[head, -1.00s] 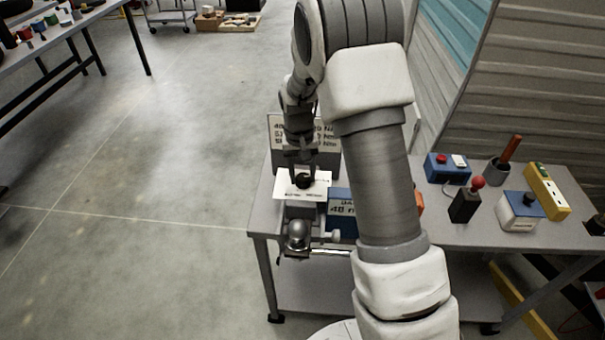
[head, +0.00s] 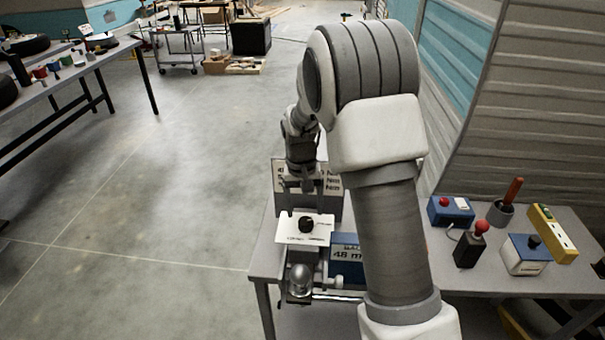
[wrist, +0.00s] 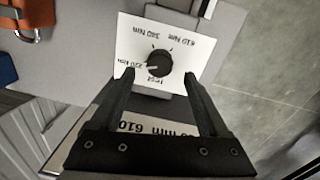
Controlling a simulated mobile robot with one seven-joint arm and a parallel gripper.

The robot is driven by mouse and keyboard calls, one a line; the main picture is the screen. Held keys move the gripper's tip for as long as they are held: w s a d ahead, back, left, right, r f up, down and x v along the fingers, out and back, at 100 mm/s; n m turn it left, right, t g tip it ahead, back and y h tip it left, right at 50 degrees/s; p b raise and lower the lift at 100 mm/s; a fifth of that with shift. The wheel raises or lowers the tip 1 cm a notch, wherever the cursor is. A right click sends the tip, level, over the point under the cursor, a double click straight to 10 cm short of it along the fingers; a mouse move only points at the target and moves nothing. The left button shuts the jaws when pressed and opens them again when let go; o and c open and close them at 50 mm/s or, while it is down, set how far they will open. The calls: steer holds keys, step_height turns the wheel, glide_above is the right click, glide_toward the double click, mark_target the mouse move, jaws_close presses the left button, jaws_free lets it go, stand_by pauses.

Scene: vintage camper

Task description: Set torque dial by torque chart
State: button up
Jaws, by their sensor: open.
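The torque dial is a round black knob (head: 306,224) on a white plate (head: 290,238). In the wrist view the knob (wrist: 159,64) appears upside down, with 220 Nm, 340 Nm, 610 Nm and what looks like TEST around it. Its white pointer points lower left, near 220 Nm and TEST; I cannot tell which exactly. The torque chart (head: 333,182) is a board behind the dial, partly hidden by my arm; the wrist view shows a piece of it (wrist: 150,128) reading 610. My gripper (wrist: 159,76) is open and empty, above and apart from the knob.
A blue box (head: 346,270) labelled 48 mm stands right of the dial, and a metal ball (head: 299,278) sits in front. Switch boxes and a red-knobbed lever (head: 470,245) stand further right on the grey bench (head: 405,275). Open floor lies left.

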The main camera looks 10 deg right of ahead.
mark_target(302, 221)
step_height(302, 221, up, 14)
steer(key=p, duration=0.1)
steer(key=shift+a+f, duration=0.25)
steer(key=shift+a, duration=0.1)
steer(key=s+r+t, duration=0.3)
steer(key=s+r, duration=0.6)
steer(key=s, duration=0.3)
steer(key=s+d+n+t, duration=0.1)
steer(key=s+t, duration=0.1)
steer(key=s, duration=1.3)
steer(key=shift+f+n+t+y, duration=0.25)
steer(key=shift+n+t+y, duration=0.05)
steer(key=shift+n, duration=0.1)
